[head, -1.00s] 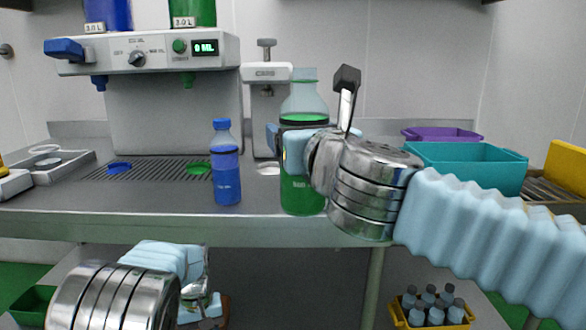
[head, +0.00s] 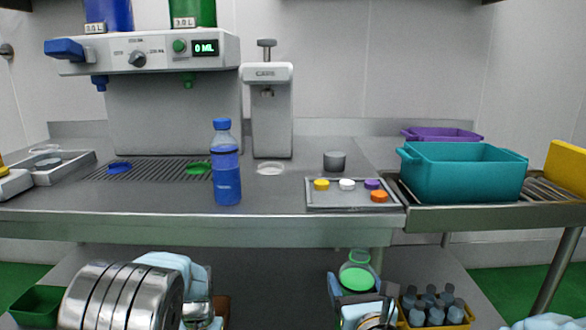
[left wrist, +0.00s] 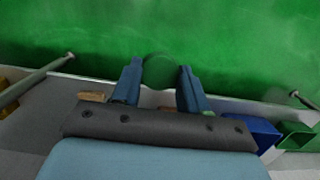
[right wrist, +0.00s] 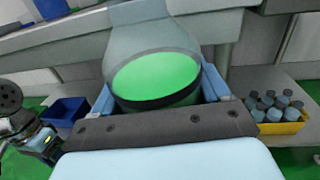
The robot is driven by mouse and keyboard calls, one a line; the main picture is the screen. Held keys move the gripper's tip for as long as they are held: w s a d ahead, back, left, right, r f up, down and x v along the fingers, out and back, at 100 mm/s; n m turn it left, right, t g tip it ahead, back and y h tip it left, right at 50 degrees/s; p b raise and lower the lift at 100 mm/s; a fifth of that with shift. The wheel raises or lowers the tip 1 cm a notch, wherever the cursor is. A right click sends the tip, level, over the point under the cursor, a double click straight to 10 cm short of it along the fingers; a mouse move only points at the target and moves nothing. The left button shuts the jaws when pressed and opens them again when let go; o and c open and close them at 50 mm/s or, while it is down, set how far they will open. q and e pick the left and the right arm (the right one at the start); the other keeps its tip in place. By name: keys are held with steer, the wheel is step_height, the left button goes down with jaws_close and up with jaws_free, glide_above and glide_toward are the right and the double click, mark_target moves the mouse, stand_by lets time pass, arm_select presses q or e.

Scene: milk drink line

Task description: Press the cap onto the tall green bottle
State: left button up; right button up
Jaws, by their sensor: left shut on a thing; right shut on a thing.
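The tall green bottle (head: 358,258) is clear with green liquid in it, and my right gripper (head: 362,300) is shut around it, low in front of the counter's edge. The right wrist view shows the bottle (right wrist: 155,55) large between the fingers; its mouth is cut off there. My left gripper (head: 205,312) is low at the left, partly hidden by my arm in the head view. In the left wrist view, its fingers (left wrist: 160,82) are shut on a small dark green round thing, apparently the green cap (left wrist: 160,70), faint against the green floor. Cap and bottle are well apart.
The press (head: 268,110) stands on the counter with a pale round spot at its foot. A blue bottle (head: 227,175) stands to its left. A tray (head: 335,203) holds yellow, white, purple and orange caps. A teal crate (head: 465,178) is at the right. A yellow crate (head: 457,325) of bottles is below.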

steer(key=w+d+f+h, duration=0.1)
steer(key=d+f, duration=0.3)
steer(key=f, duration=0.7)
steer(key=w+d+f+m+h, duration=0.1)
steer(key=d+f, duration=0.3)
steer(key=f, duration=0.8)
steer(key=shift+d+f, duration=0.15)
steer(key=shift+f, duration=0.05)
steer(key=shift+w, duration=0.1)
steer(key=s+a+f+n+g+y, duration=0.2)
steer(key=a+n+g+y, duration=0.2)
steer(key=a+n+y, duration=0.3)
steer(key=a+y, duration=0.4)
steer(key=a, duration=0.5)
steer(key=shift+n, duration=0.3)
arm_select(q)
steer(key=shift+d, duration=0.1)
arm_select(e)
steer(key=shift+d, duration=0.1)
